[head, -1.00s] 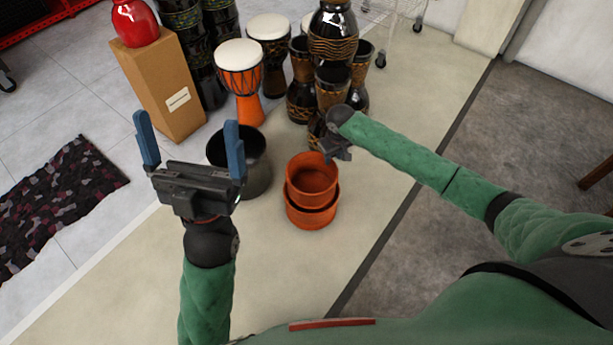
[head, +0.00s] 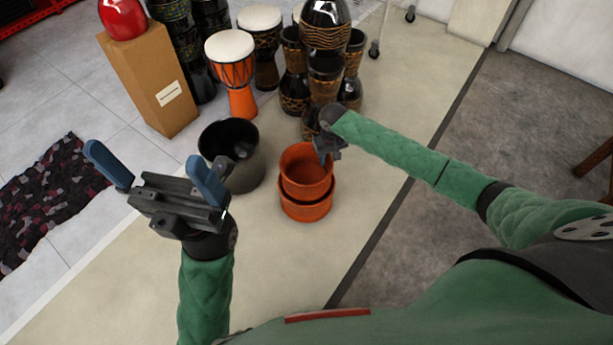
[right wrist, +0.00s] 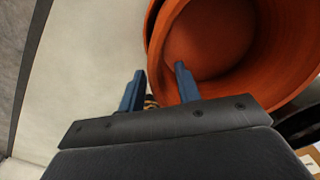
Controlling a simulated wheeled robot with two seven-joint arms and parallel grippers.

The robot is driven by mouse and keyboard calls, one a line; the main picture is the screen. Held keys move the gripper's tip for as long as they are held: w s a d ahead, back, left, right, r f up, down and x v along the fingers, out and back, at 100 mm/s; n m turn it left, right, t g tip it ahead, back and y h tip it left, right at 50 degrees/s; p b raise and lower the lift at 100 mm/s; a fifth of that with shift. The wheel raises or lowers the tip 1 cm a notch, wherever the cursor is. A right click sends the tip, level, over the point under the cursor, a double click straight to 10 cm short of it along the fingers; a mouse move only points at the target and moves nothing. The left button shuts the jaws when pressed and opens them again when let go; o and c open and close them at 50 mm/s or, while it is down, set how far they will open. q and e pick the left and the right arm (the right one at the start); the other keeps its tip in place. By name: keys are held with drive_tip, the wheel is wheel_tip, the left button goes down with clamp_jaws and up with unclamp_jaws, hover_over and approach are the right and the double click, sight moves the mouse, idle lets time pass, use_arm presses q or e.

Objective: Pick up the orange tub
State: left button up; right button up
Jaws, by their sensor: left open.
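Two orange tubs are stacked, the upper orange tub (head: 300,178) sitting tilted in the lower one (head: 306,212), on the floor. My right gripper (head: 324,152) is at the upper tub's far right rim, its fingers hard to see in the head view. In the right wrist view the right gripper (right wrist: 158,70) has its blue fingers apart, one over the orange tub's mouth (right wrist: 215,40) and one outside its rim. I cannot tell if they touch it. My left gripper (head: 142,158) is open and empty, left of the tubs.
A black bucket (head: 243,172) stands just left of the tubs. Several goblet drums (head: 230,70) stand behind. A cardboard box (head: 155,88) with a red pot (head: 122,18) is at back left. A dark rug (head: 50,195) lies left. Floor in front is clear.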

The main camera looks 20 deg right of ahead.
sight(328, 162)
wheel_tip(328, 162, down, 4)
drive_tip(key=shift+r+b, duration=0.25)
drive_tip(key=shift+b, duration=0.25)
clamp_jaws()
drive_tip(key=shift+r, duration=0.1)
drive_tip(key=shift+w+r, duration=0.1)
